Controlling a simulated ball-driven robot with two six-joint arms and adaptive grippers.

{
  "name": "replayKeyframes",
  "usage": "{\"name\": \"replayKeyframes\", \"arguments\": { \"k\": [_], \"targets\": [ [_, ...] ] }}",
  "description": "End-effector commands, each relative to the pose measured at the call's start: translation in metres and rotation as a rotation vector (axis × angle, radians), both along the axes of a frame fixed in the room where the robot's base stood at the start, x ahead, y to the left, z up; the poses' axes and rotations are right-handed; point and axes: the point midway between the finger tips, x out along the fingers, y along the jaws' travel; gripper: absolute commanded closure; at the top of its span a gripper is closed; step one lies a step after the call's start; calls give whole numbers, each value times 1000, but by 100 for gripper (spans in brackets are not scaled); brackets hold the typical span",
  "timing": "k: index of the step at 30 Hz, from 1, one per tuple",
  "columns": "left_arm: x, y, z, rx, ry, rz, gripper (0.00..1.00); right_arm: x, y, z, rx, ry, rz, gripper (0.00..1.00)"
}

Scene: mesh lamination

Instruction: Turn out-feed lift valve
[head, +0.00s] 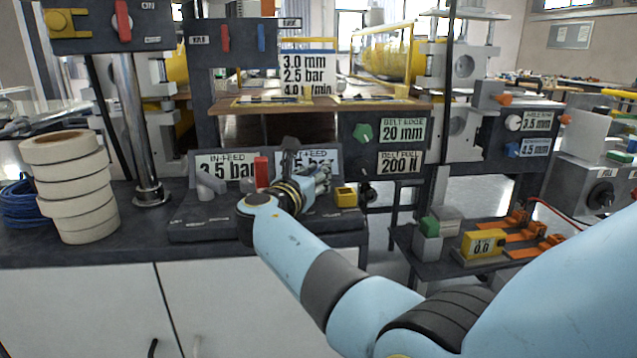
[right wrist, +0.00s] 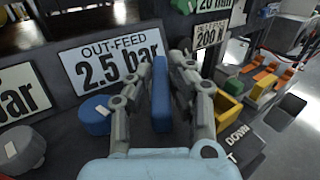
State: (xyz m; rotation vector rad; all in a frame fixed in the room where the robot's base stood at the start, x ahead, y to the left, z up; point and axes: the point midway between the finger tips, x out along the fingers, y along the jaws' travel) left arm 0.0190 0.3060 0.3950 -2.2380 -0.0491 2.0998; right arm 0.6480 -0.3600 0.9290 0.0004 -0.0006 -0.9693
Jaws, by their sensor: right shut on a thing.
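The out-feed panel shows in the right wrist view as a white OUT-FEED 2.5 bar sign (right wrist: 110,60). Below it an upright blue lever (right wrist: 161,95) stands between the fingers of my right gripper (right wrist: 170,72). The gripper is shut on this lever, with a finger on each side. A DOWN label (right wrist: 237,135) lies on the dark panel to the right of the lever. In the head view my right gripper (head: 312,180) is over the dark console and hides the blue lever and part of the sign (head: 322,160). My left gripper is out of view.
A blue round knob (right wrist: 94,115) stands close left of the gripper, and a yellow block (right wrist: 229,105) close right. In the head view a red lever (head: 261,172) and the in-feed sign (head: 226,168) are left of the gripper. White rolls (head: 75,185) stand far left.

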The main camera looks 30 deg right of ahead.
Motion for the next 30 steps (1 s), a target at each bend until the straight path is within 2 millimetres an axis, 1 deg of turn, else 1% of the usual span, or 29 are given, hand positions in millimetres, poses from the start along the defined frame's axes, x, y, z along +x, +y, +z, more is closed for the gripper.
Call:
{"name": "replayKeyframes", "arguments": {
  "k": [1,4,18,19,23,24,30],
  "targets": [
    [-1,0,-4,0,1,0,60,2,1,0,-1,-4,-9,100],
    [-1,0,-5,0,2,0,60,2,1,1,0,-4,-26,100],
    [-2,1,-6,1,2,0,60,2,1,3,-1,-4,-36,100],
    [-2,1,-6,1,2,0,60,2,1,3,-1,-4,-36,78],
    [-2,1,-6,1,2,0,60,2,1,2,0,-3,-36,61],
    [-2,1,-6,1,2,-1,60,2,1,2,0,-3,-36,60],
    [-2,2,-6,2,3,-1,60,1,1,1,-1,-1,-37,60]
  ]
}}
